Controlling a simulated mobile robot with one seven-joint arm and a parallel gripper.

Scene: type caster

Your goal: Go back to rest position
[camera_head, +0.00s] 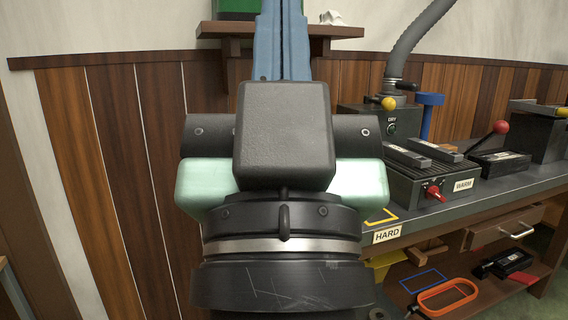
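My gripper (283,30) stands upright in the middle of the view, in front of the wall. Its two long blue fingers lie side by side with only a thin dark line between them. Their tips run out of the top of the picture, and nothing shows held in the visible part. The black block and pale green housing of my wrist hide the fingers' lower ends.
A workbench (472,203) on the right carries a box labelled WARM (420,183), a DRY unit (392,123) with a hose, and a red-knobbed lever (500,127). An orange-rimmed item (447,295) lies on the lower shelf. A wall shelf (345,31) is behind my gripper.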

